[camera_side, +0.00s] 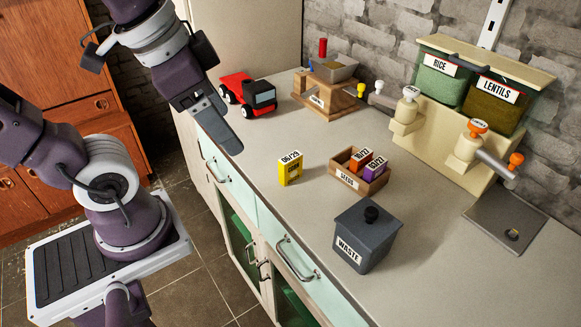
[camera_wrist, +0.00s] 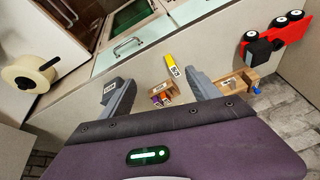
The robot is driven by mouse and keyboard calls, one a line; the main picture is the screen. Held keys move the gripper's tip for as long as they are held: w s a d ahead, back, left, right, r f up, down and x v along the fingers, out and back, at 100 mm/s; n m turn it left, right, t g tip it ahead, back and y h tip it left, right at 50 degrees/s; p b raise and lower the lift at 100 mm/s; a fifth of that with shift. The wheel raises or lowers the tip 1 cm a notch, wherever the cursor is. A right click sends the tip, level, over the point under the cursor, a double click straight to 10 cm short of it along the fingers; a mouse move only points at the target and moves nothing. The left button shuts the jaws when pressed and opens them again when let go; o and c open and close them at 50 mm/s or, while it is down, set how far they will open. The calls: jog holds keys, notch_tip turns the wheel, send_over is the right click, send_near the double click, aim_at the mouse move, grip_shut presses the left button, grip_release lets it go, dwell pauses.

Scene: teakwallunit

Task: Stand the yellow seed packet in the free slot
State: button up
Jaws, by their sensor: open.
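The yellow seed packet (camera_side: 290,168), labelled 06/29, stands upright on the counter, left of the wooden SEEDS box (camera_side: 345,180). The box holds an orange packet (camera_side: 361,159) and a purple packet (camera_side: 376,167) side by side toward its right. The space at its left end looks empty. My gripper (camera_side: 228,138) is up and to the left of the yellow packet, apart from it, with nothing held. In the wrist view my gripper (camera_wrist: 151,75) is open, with the yellow packet (camera_wrist: 172,66) and the SEEDS box (camera_wrist: 162,87) showing beyond and between its fingers.
A grey WASTE bin (camera_side: 365,236) stands in front of the box. A red toy truck (camera_side: 246,94) and a wooden stand with a hopper (camera_side: 328,94) are at the back left. A dispenser (camera_side: 443,130) with RICE and LENTILS stands by the wall. The counter around the packet is clear.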

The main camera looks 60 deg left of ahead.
jog(key=w+a+f+m+g, duration=0.1)
jog(key=w+f+m+g, duration=0.15)
jog(key=w+m, duration=0.5)
jog(key=m+g, duration=0.2)
jog(key=m, duration=0.3)
send_near(291, 157)
jog(key=shift+s+a+f, duration=0.15)
jog(key=shift+s+f, duration=0.1)
jog(key=shift+w+a+f+m, duration=0.1)
jog(key=shift+w+f+m, duration=0.15)
jog(key=shift+f+m, duration=0.25)
jog(key=shift+w+a+f+m, duration=0.1)
jog(key=shift+w+f+m, duration=0.25)
jog(key=shift+f, duration=0.15)
jog(key=f, duration=0.6)
jog(key=shift+s+d+f, duration=0.15)
jog(key=shift+s+d, duration=0.05)
jog(key=shift+d, duration=0.1)
jog(key=c, duration=1.4)
notch_tip(291, 157, up, 9)
jog(key=w+d+r, duration=0.1)
jog(key=w+d, duration=0.3)
jog(key=w, duration=0.7)
jog(key=f, duration=0.9)
jog(key=shift+w+d+f, duration=0.15)
jog(key=shift+w+d, duration=0.05)
jog(key=shift+w, duration=0.1)
